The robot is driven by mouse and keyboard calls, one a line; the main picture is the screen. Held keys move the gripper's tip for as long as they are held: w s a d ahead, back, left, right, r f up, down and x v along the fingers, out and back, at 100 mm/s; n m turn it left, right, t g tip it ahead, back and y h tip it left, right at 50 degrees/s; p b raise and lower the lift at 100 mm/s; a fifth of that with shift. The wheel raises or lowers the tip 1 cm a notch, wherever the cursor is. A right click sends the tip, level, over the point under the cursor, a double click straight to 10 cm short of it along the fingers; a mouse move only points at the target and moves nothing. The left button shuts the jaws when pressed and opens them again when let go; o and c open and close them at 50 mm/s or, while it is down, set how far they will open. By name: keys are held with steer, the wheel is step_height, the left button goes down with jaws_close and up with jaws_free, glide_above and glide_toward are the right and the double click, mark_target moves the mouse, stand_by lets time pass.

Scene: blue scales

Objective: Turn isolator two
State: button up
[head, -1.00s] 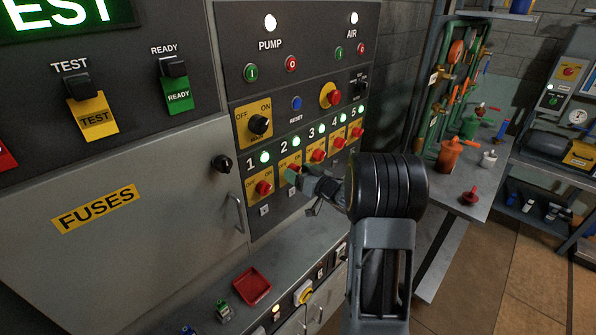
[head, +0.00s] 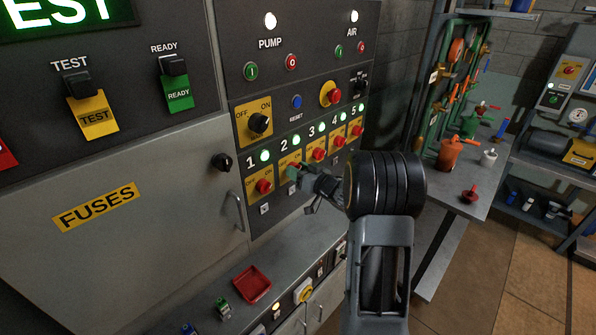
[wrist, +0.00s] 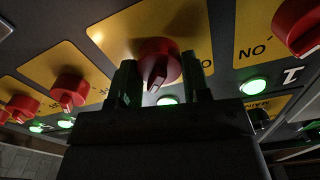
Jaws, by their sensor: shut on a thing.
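Isolator two's red knob (wrist: 155,65) sits on a yellow plate in the wrist view, between the two dark green fingers of my gripper (wrist: 160,85). The fingers are shut on it. In the head view my gripper (head: 297,180) is at the panel below the label 2, hiding that knob; part of isolator two's yellow plate (head: 286,163) shows. The green lamp (head: 283,156) beside the 2 is lit. The knob's exact turn angle is hard to tell.
Isolator one's red knob (head: 264,186) is close on the left, and isolator three's red knob (head: 318,154) on the right. A cabinet handle (head: 235,212) sticks out at the lower left. A red tray (head: 252,284) lies on the ledge below.

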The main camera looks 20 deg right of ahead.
steer(key=shift+f+b, duration=0.1)
steer(key=shift+b, duration=0.2)
steer(key=n+b, duration=0.3)
steer(key=shift+f+b, duration=0.2)
steer(key=shift+b, duration=0.2)
steer(key=n+b, duration=0.5)
steer(key=b, duration=0.1)
steer(key=shift+a+n, duration=0.1)
steer(key=shift+n, duration=0.2)
steer(key=n+b, duration=0.4)
steer(key=b, duration=0.1)
steer(key=shift+s+r+n+b, duration=0.1)
steer(key=shift+n+b, duration=2.05)
steer(key=shift+n, duration=0.55)
steer(key=o, duration=0.9)
